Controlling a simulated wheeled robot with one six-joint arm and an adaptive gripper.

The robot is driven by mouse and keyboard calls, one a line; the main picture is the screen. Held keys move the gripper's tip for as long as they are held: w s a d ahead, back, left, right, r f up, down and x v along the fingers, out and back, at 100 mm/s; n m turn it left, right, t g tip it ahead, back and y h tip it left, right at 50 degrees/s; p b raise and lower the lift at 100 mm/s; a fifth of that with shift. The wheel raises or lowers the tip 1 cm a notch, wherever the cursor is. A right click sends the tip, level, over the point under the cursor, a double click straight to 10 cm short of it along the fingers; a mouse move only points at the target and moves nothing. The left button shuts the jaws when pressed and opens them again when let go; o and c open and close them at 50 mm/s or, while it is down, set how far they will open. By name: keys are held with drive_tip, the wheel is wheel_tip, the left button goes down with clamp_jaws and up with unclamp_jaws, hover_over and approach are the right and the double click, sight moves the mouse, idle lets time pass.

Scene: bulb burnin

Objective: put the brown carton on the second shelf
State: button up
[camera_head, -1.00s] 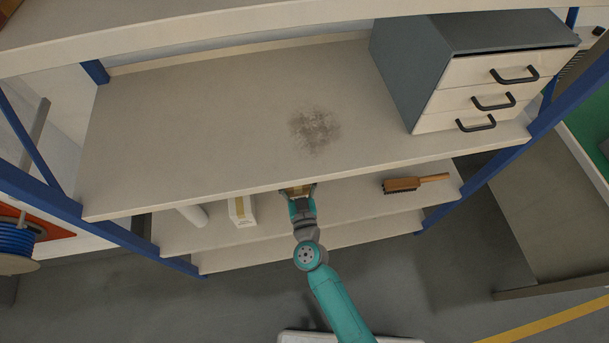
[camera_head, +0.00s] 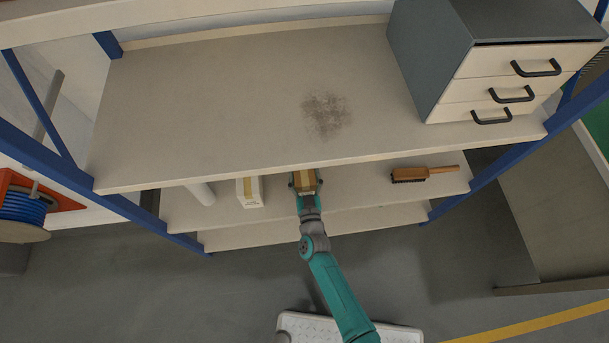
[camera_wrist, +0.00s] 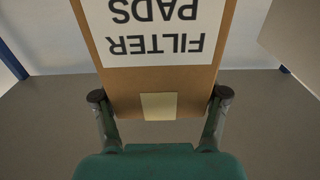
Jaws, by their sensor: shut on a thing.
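The brown carton (camera_wrist: 150,78) fills the upper middle of the wrist view. Its white label reads "FILTER PADS" upside down. My gripper (camera_wrist: 160,100) is shut on the carton, one finger on each side. In the head view the carton (camera_head: 306,178) shows partly below the front edge of the large upper board (camera_head: 220,125). There my gripper (camera_head: 306,189) holds it over the shelf below that board (camera_head: 350,196). The carton's far part is hidden under the board, and I cannot tell whether it touches the shelf.
A white box (camera_head: 250,192) and a white cylinder (camera_head: 203,193) stand left of the carton on the same shelf. A brush (camera_head: 424,174) lies to its right. A drawer unit (camera_head: 490,70) stands on the upper board. A lower shelf (camera_head: 340,222) looks bare.

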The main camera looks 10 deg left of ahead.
drive_tip(key=shift+f, duration=0.1)
drive_tip(key=o, duration=1.8)
drive_tip(key=shift+s, duration=0.2)
drive_tip(key=v, duration=1.1)
drive_tip(key=shift+s+d, duration=0.2)
drive_tip(key=shift+s, duration=0.1)
drive_tip(key=shift+d, duration=0.1)
